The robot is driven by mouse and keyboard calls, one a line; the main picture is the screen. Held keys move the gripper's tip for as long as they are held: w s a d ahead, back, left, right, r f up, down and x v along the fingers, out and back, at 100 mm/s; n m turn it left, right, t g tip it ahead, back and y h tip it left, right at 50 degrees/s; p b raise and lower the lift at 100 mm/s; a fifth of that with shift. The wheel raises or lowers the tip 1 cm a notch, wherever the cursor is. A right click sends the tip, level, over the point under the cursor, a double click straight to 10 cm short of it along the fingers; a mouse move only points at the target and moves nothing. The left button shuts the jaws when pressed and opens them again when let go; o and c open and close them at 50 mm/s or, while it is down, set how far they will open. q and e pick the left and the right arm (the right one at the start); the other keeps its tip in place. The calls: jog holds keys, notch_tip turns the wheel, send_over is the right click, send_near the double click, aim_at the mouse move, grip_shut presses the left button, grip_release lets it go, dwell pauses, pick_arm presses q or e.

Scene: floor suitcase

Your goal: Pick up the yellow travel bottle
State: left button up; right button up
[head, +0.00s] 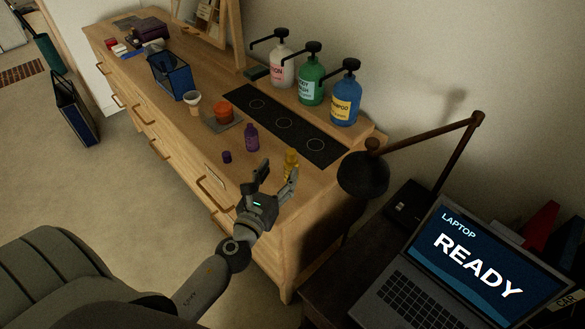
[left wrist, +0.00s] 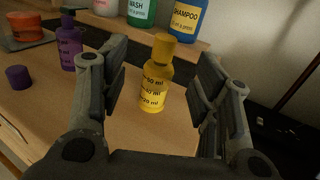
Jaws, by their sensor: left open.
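The yellow travel bottle (head: 290,160) stands upright near the front right end of the wooden dresser. In the left wrist view the yellow bottle (left wrist: 156,80) shows its cap and dark volume marks, between and beyond my fingers. My left gripper (head: 278,176) is open, with its fingertips close to the bottle. The left wrist view also shows the open left gripper (left wrist: 160,85), with a gap on each side of the bottle. The bottle's base is hidden by the gripper in the head view. My right gripper is not in view.
A purple bottle (head: 251,137) and its loose purple cap (head: 227,157) are left of the yellow bottle. White, green and blue pump bottles (head: 345,99) stand behind, beyond a black mat (head: 300,133). A lamp (head: 364,174) and laptop (head: 470,255) are at right.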

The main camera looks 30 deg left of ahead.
aim_at(289, 159)
pick_arm(q)
jog(key=w, duration=0.2)
jog(key=shift+w+a, duration=0.15)
jog(key=shift+w, duration=0.25)
jog(key=shift+w+f+p, duration=0.2)
jog(key=shift+w+p, duration=0.35)
jog(key=shift+w, duration=2.1)
jog(key=shift+s+r, duration=0.1)
jog(key=shift+c, duration=0.2)
grip_shut()
